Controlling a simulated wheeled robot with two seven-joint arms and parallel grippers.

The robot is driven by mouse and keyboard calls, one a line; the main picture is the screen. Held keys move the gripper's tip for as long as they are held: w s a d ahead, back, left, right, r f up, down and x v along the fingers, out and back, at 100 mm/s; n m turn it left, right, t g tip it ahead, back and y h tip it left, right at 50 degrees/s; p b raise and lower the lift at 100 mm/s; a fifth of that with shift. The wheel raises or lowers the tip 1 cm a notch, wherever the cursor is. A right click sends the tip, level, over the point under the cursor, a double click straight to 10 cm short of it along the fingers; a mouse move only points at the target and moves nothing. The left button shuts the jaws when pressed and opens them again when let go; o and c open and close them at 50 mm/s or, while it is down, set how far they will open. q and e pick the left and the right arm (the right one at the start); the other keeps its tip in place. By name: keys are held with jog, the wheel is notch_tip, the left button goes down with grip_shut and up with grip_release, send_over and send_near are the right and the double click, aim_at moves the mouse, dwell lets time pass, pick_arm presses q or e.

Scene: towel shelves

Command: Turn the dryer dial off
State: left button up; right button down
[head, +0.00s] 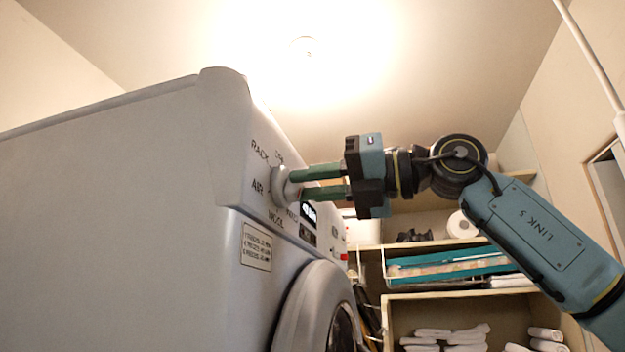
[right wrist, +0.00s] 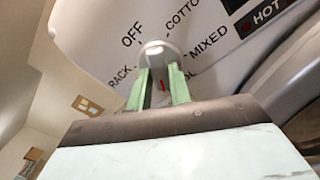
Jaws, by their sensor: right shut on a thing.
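The dryer (head: 110,220) is a large white machine filling the left of the head view. Its round white dial (head: 279,186) sits on the front panel among printed labels such as RACK, AIR and WOOL. In the right wrist view the dial (right wrist: 157,48) has OFF printed at its upper left, and a small red mark shows low between the fingers, away from OFF. My right gripper (head: 292,183) reaches in from the right, its green fingers shut on the dial; they also show in the right wrist view (right wrist: 160,78). My left gripper is out of view.
The dryer's round door (head: 312,305) is below the dial, beside a small display (head: 309,211). Wooden shelves (head: 505,305) with white towels stand behind my right arm. A teal-edged basket (head: 440,262) and a paper roll (head: 461,225) are above them.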

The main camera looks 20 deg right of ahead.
jog(key=n+p, duration=0.1)
jog(key=n, duration=0.3)
jog(key=shift+n, duration=0.3)
jog(key=n+p, duration=0.2)
jog(key=n, duration=0.3)
jog(key=shift+w, duration=0.1)
jog(key=n+p, duration=0.2)
jog(key=n, duration=0.5)
jog(key=shift+p, duration=0.35)
jog(key=n+p, duration=0.1)
jog(key=n, duration=0.8)
jog(key=shift+n, duration=0.4)
jog(key=n, duration=0.5)
jog(key=shift+r, duration=0.15)
jog(key=shift+n, duration=5.2)
